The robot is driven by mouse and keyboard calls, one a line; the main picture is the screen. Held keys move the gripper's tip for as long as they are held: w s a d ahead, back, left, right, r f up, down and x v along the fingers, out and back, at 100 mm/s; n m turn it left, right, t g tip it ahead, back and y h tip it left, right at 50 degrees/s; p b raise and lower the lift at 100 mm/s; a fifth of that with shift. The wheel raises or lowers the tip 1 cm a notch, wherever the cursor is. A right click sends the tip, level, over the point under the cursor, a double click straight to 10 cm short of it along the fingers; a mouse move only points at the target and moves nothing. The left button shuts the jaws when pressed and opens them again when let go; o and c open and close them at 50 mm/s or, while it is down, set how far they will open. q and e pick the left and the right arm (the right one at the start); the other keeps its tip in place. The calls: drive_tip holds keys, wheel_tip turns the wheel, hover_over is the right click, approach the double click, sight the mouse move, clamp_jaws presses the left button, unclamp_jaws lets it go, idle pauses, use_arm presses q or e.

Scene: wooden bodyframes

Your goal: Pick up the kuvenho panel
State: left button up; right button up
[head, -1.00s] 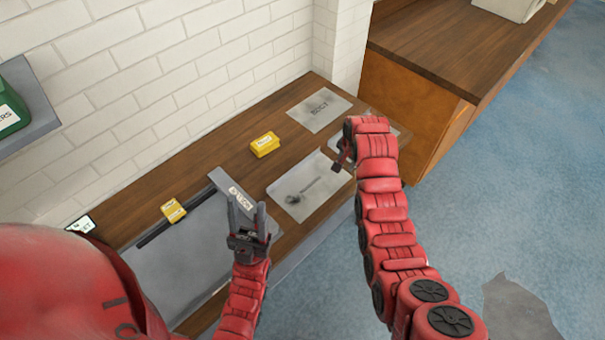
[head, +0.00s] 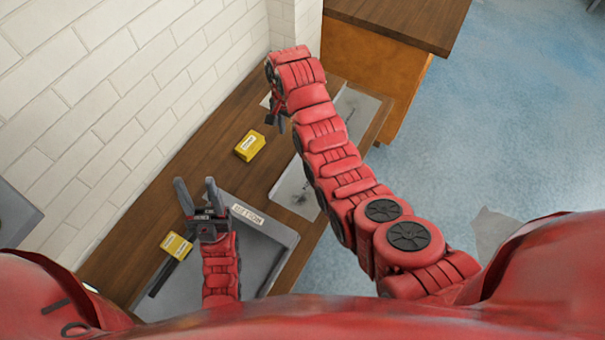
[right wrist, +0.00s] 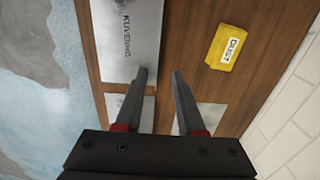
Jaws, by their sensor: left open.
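The kuvenho panel (right wrist: 131,35) is a flat grey metal sheet with dark lettering, lying on the wooden bench top. It also shows in the head view (head: 293,189), partly covered by my right arm. My right gripper (right wrist: 158,72) is open and empty, its fingertips near the panel's lower right corner in the right wrist view. In the head view my right gripper (head: 274,120) is above the bench near the wall. My left gripper (head: 195,182) is open and empty, fingers pointing up the picture, over the bench beside a grey tray.
The grey tray (head: 283,234) is at the front. Another metal sheet (head: 356,108) lies further along. A white brick wall (head: 130,90) borders the bench.

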wheel_tip(320, 180, down, 11)
drive_tip(key=b, duration=0.2)
drive_tip(key=shift+b, duration=0.35)
drive_tip(key=shift+s+f, duration=0.15)
drive_tip(key=shift+f, duration=0.25)
drive_tip(key=f, duration=0.1)
drive_tip(key=f+b, duration=0.1)
drive_tip(key=f, duration=0.2)
drive_tip(key=shift+s+a+f, duration=0.15)
drive_tip(key=shift+s+f, duration=0.15)
drive_tip(key=shift+r, duration=0.1)
clamp_jaws()
